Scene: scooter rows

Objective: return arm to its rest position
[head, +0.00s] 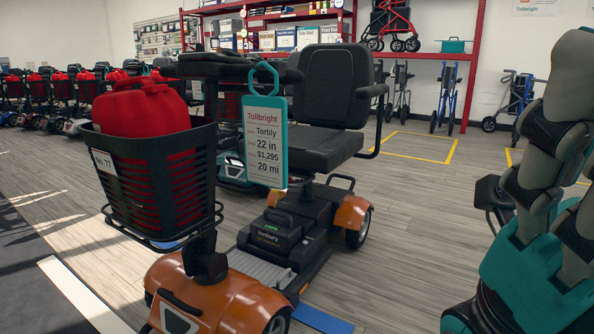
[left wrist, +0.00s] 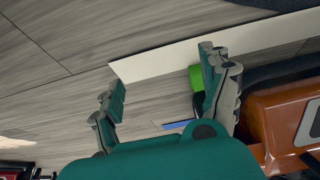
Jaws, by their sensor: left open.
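My left gripper (left wrist: 160,85) shows in the left wrist view, with its two teal and grey fingers spread wide apart. Nothing is held between them. Bare floor with a white stripe lies behind the fingers, and an orange scooter body shows close to the right finger. A small green patch shows beside that finger; I cannot tell what it is. In the head view my left arm is not seen. My right arm (head: 535,245), teal and grey, is folded up at the right edge, and its gripper cannot be made out.
In the head view an orange scooter (head: 225,305) stands close in front. Its black basket (head: 165,185) holds a red bag (head: 140,108), and a teal price tag (head: 265,142) hangs at its handlebar. Red shelving (head: 474,75) stands behind. Floor between scooter and right arm is clear.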

